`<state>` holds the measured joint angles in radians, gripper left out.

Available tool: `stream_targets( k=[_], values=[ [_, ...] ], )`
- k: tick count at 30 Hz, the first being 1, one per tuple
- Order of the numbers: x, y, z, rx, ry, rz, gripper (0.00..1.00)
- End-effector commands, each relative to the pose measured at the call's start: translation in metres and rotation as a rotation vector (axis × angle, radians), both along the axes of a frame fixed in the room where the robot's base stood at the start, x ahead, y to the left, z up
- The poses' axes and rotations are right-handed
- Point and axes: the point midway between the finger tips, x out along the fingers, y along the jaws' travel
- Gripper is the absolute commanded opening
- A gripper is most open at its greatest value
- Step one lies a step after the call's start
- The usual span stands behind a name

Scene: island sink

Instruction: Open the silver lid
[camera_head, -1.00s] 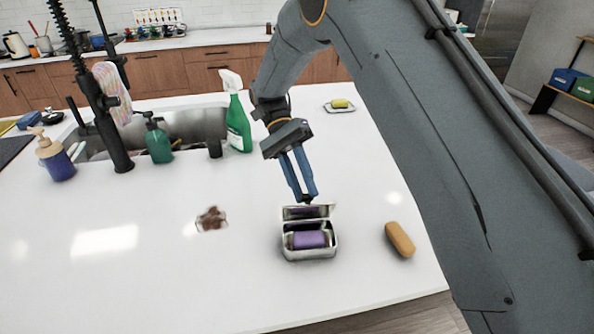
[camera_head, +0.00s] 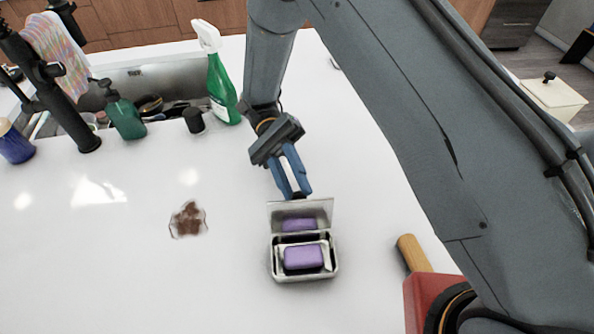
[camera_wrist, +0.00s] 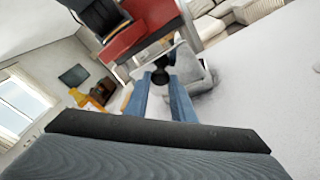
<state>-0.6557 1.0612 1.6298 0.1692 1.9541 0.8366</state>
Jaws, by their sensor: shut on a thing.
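A small silver tin (camera_head: 305,278) stands on the white counter with a purple bar (camera_head: 303,257) inside. Its silver lid (camera_head: 318,211) is swung up at the far side of the tin, and its shiny inner face shows a purple reflection. My gripper (camera_head: 300,195) reaches down from behind, with its blue fingers shut on the lid's top edge. In the wrist view the fingers of my gripper (camera_wrist: 161,78) come together at dark tips; the tin is hard to make out there.
A tan bar (camera_head: 413,252) lies right of the tin, close to a red part of my body. A brown stain (camera_head: 188,220) is on the counter to the left. A green spray bottle (camera_head: 221,92) and a green pump bottle (camera_head: 124,115) stand by the sink. Counter around the tin is clear.

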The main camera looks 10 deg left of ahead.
Motion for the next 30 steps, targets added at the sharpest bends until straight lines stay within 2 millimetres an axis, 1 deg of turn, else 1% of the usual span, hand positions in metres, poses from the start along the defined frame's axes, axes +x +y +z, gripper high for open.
stream_targets(
  k=[12,13,15,16,30],
  values=[
    [-0.0008,-0.0011,-0.0004,-0.002,0.006,-0.004,0.0],
    [-0.0006,-0.0011,-0.0004,-0.001,0.005,-0.005,0.27],
    [-0.0006,-0.0012,-0.0004,-0.001,0.005,-0.005,0.39],
    [-0.0006,-0.0012,-0.0004,-0.001,0.005,-0.005,0.41],
    [-0.0005,-0.0011,-0.0005,-0.001,0.004,-0.004,0.41]
  ],
)
